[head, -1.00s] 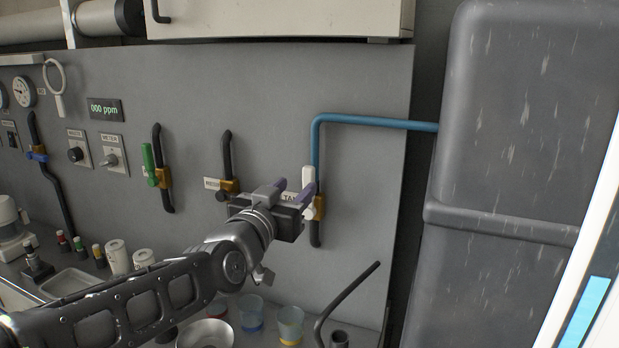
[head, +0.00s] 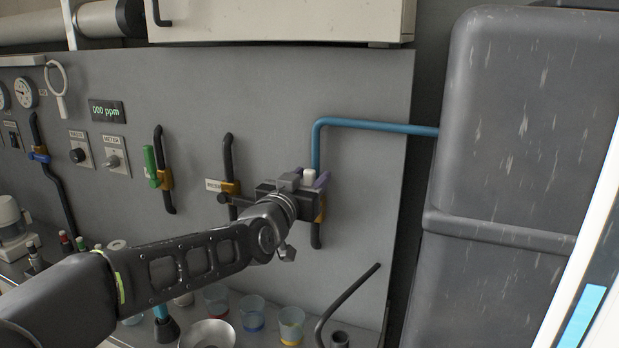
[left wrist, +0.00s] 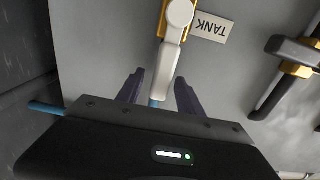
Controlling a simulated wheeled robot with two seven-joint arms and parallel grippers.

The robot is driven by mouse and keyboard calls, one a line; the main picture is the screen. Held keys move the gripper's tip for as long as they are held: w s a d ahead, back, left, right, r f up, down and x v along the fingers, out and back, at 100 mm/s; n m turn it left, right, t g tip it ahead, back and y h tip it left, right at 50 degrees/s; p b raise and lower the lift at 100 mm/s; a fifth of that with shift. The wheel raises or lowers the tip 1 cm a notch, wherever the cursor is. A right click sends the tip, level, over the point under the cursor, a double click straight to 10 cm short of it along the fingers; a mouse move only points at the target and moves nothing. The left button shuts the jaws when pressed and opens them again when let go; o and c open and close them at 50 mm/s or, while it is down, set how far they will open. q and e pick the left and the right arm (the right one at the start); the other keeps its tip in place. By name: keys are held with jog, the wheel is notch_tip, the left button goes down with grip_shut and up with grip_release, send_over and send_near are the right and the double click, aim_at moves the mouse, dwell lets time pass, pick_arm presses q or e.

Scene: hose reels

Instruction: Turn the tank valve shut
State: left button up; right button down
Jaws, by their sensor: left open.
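The tank valve has a white lever handle (head: 309,177) on a brass body (head: 321,208), fitted where the blue pipe (head: 375,126) comes down the grey panel. In the left wrist view the handle (left wrist: 171,62) lies along the pipe line, beside an upside-down TANK label (left wrist: 212,28). My left gripper (left wrist: 160,88) is open, with one purple finger on each side of the handle's free end. It also shows in the head view (head: 310,178), in front of the valve and hiding most of it. I cannot tell whether a finger touches the handle. My right gripper is not in view.
A similar valve (head: 231,188) is just left of my gripper, and a green-handled one (head: 151,163) farther left. A grey tank (head: 520,130) stands at the right. Cups (head: 291,320) and a bowl (head: 207,334) sit on the counter below.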

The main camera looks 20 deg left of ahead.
pick_arm(q)
jog(key=shift+c, duration=0.3)
grip_shut()
dwell(1.0)
